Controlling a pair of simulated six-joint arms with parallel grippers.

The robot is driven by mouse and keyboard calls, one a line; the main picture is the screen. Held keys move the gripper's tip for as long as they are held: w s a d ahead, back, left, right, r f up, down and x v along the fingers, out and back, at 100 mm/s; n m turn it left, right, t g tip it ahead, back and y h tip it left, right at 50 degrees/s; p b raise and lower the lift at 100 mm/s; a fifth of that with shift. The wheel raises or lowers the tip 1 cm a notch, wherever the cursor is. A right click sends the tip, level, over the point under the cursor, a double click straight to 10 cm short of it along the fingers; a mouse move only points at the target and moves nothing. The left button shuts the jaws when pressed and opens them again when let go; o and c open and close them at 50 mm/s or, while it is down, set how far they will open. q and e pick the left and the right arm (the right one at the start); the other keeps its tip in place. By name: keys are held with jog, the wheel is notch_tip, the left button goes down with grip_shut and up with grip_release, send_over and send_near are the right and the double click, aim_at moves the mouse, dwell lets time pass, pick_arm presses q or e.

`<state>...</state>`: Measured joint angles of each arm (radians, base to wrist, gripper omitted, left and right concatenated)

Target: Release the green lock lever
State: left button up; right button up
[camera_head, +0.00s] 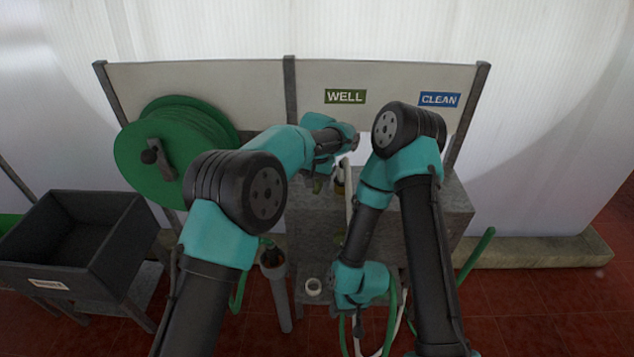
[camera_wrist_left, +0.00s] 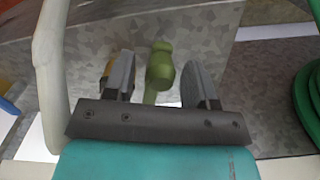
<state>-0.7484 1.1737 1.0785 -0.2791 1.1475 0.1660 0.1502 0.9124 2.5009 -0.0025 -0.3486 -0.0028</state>
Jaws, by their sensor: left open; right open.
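The green lock lever (camera_wrist_left: 160,68) has a rounded knob end and shows in the left wrist view against a grey metal surface. My left gripper (camera_wrist_left: 157,82) is open, with one finger on each side of the lever. A gap shows on both sides, so the fingers do not appear to touch it. In the head view my left gripper is over the grey metal stand below the WELL sign, and its fingertips are mostly hidden. My right gripper (camera_head: 357,308) is open, low in front of the stand by the hoses; its fingers are hard to make out.
A pale pipe (camera_wrist_left: 48,70) rises close to the left of my left gripper. A green hose reel (camera_head: 160,150) and a dark bin (camera_head: 100,235) stand at left. The WELL sign (camera_head: 345,97) and CLEAN sign (camera_head: 439,99) are on the back board.

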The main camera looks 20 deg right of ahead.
pick_arm(q)
jog(key=shift+r, duration=0.15)
notch_tip(320, 180, up, 17)
dwell(0.6)
dwell(0.4)
jog(key=w+a+f+n+h, duration=0.1)
jog(key=w+a+f, duration=0.2)
jog(key=a+f, duration=0.5)
jog(key=w+a+f+n, duration=0.15)
jog(key=a+f, duration=0.35)
jog(key=f, duration=0.6)
jog(key=s+a+f+n+h, duration=0.2)
jog(key=s+a+f, duration=0.2)
jog(key=a+f, duration=0.9)
jog(key=s+a+f+n, duration=0.2)
jog(key=s+a+f, duration=0.7)
jog(key=s+a, duration=0.15)
jog(key=s+a+f+n, duration=0.1)
jog(key=s+a+n, duration=0.1)
jog(key=s+a, duration=0.3)
jog(key=s+a+f+n, duration=0.1)
jog(key=s+a, duration=0.5)
jog(key=s, duration=0.7)
jog(key=shift+a+f+n+t+h, duration=0.15)
jog(key=shift+n+t+h, duration=0.2)
jog(key=shift+t+h, duration=0.05)
